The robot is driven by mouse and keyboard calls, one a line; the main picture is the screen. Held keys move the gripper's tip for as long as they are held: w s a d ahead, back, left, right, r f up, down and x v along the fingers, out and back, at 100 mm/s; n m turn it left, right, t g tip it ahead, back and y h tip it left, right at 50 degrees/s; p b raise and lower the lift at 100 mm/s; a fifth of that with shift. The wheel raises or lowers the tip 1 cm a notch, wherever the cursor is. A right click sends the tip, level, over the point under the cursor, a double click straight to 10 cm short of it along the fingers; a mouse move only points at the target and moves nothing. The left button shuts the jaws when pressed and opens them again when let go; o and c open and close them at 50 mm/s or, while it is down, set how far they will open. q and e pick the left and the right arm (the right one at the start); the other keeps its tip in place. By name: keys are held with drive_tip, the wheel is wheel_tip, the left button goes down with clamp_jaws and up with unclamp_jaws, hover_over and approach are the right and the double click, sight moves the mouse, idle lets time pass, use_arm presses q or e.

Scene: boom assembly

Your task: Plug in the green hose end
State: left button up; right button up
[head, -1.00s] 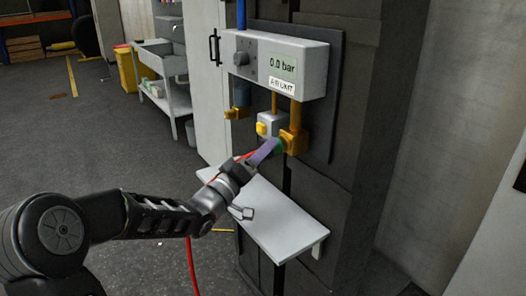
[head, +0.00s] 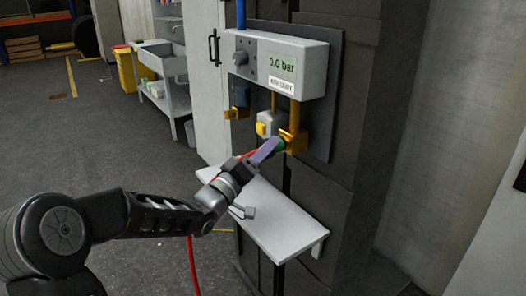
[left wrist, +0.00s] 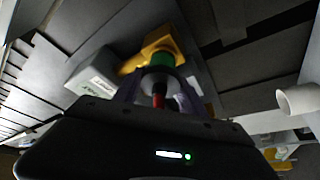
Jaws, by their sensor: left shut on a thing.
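The green hose end (head: 279,146) sits between the fingertips of my left gripper (head: 266,151), at the mouth of the brass socket (head: 297,142) under the air unit (head: 282,62). In the left wrist view the green end (left wrist: 162,59) lines up with the yellow-brass socket (left wrist: 161,43). My gripper's two fingers (left wrist: 160,84) are closed around the hose end, with the red hose (left wrist: 158,101) behind it. I cannot tell whether the green end is seated in the socket or only touching it. The air unit's display reads 0.0 bar. My right gripper does not show.
A light grey shelf (head: 270,222) juts out just below my gripper. A small box with a yellow button (head: 264,128) is left of the socket. A second brass fitting (head: 238,112) is farther left. The red hose (head: 192,265) hangs down to the floor.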

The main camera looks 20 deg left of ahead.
use_arm(q)
drive_tip(key=shift+w+d, duration=0.15)
drive_tip(key=shift+w, duration=0.05)
drive_tip(key=o, duration=1.3)
drive_tip(key=shift+o, duration=0.2)
drive_tip(key=b+v, duration=0.1)
drive_tip(key=v, duration=0.6)
drive_tip(key=shift+s, duration=0.35)
